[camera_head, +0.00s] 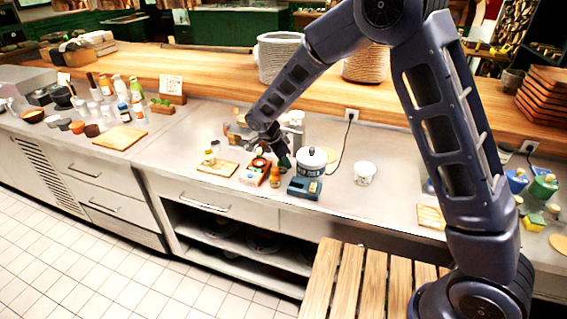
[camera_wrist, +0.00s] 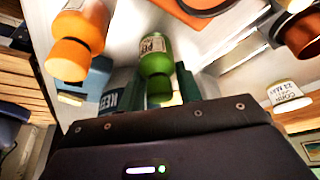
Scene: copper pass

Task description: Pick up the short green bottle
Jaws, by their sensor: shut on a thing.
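The short green bottle (camera_wrist: 155,52) shows in the wrist view with a pale label, its narrow end toward my gripper. My gripper (camera_wrist: 160,88) is shut on it, with one dark finger on each side. In the head view, my gripper (camera_head: 275,148) is low over the counter, left of the white-lidded pot (camera_head: 313,158). A dark green patch just under it seems to be the bottle, mostly hidden by the fingers. I cannot tell whether the bottle still touches the counter.
An orange bottle (camera_wrist: 78,35) stands close by; it also shows in the head view (camera_head: 275,177). A blue scale (camera_head: 305,188) and a red tray (camera_head: 255,173) are at the front. A white tub (camera_head: 365,172) stands to the right, with bare counter beyond it.

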